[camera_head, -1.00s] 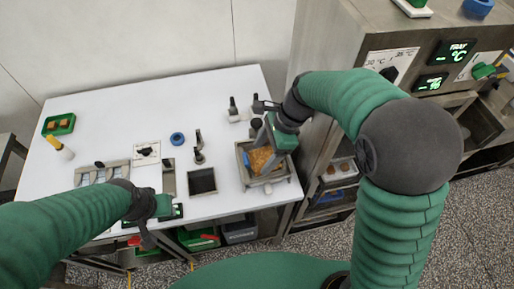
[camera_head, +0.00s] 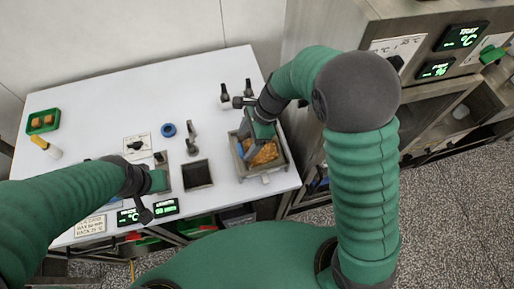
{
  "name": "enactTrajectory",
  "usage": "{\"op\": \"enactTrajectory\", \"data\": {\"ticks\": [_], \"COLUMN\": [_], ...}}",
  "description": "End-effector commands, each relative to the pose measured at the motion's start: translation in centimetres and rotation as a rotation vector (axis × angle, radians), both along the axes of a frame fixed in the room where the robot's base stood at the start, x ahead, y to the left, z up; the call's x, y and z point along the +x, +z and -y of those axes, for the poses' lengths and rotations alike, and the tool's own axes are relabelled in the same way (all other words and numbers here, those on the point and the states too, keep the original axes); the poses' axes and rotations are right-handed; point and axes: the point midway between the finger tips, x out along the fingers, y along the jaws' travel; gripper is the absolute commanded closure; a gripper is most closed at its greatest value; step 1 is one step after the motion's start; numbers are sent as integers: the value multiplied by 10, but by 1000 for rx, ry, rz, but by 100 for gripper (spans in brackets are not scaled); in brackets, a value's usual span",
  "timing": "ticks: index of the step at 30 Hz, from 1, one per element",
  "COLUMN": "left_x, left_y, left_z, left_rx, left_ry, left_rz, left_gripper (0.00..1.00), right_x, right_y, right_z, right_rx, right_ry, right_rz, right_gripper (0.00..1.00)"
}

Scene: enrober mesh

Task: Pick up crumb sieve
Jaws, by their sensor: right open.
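A square metal-framed tray (camera_head: 284,166) holds golden-brown crumbs (camera_head: 264,154) at the right end of the white table. It looks like the crumb sieve, but I cannot tell the sieve apart from the tray for sure. My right gripper (camera_head: 256,148) is over this tray, open, with its fingers pointing down at the crumbs. It hides the tray's back part, and I cannot tell whether it touches anything. My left gripper (camera_head: 147,208) hangs over the table's front edge at the left, and its jaw opening is unclear.
A dark square insert (camera_head: 197,174), a blue ring (camera_head: 168,130) and dark-handled tools (camera_head: 191,130) lie left of the tray. A green tray (camera_head: 42,121) and a yellow-capped bottle (camera_head: 45,146) stand far left. A steel cabinet (camera_head: 335,28) rises close on the right. The table's back middle is clear.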

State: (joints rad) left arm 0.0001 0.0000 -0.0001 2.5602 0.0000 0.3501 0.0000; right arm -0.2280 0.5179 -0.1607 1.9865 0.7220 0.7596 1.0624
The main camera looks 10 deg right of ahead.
Motion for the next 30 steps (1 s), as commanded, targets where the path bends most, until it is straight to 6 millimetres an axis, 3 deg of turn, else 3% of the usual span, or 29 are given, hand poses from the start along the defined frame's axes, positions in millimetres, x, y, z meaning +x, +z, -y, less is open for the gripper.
{"op": "enactTrajectory", "data": {"ticks": [3,6,13,27,30], "left_x": [0,0,0,0,0], "left_y": [0,0,0,0,0], "left_z": [0,0,0,0,0], "left_rx": [0,0,0,0,0], "left_ry": [0,0,0,0,0], "left_rz": [0,0,0,0,0], "left_gripper": [64,64,64,64,64], "right_x": [-2,-2,-2,-1,-1], "right_y": [-23,-32,-33,-33,-33], "right_z": [-9,-13,-14,-13,-13], "right_rx": [-1,-1,-1,-1,-1], "right_ry": [1,0,0,-1,-1], "right_rz": [-4,-1,1,1,1], "right_gripper": [29,29,30,92,100]}}
